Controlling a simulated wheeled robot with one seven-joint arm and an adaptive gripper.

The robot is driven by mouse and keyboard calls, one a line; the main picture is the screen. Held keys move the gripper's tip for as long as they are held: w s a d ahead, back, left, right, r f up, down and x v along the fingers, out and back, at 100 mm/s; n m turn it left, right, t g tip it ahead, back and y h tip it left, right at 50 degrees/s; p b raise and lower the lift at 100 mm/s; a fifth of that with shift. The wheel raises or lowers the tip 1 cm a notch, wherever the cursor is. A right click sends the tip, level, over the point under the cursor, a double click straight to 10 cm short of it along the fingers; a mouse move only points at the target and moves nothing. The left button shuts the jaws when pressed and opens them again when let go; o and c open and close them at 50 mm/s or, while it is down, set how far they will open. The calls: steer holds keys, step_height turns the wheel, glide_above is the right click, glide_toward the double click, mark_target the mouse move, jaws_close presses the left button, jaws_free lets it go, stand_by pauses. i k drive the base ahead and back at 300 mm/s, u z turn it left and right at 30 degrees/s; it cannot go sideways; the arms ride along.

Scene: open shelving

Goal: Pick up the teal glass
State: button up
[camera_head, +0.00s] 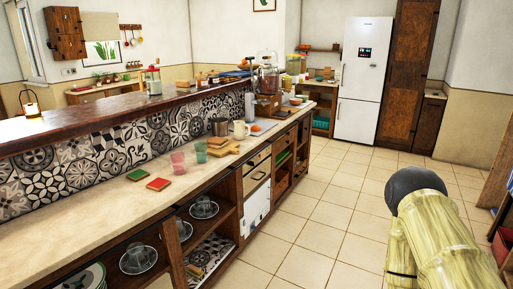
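The teal glass (201,152) stands upright on the long pale countertop (110,202), near its tiled back wall. A pink glass (178,163) stands just to its left and a little nearer to me. A wooden board (223,149) lies close on its right. My gripper is not in view; only yellow and dark grey links of my arm show at the lower right, well apart from the glass.
A metal pot (219,126) and a cream mug (241,130) stand behind the board. Open shelves below hold glassware. The tiled floor (310,225) right of the counter is clear.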

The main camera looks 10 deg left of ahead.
mark_target(201, 153)
steer(key=u, duration=0.65)
steer(key=i, duration=1.55)
steer(key=u, duration=0.65)
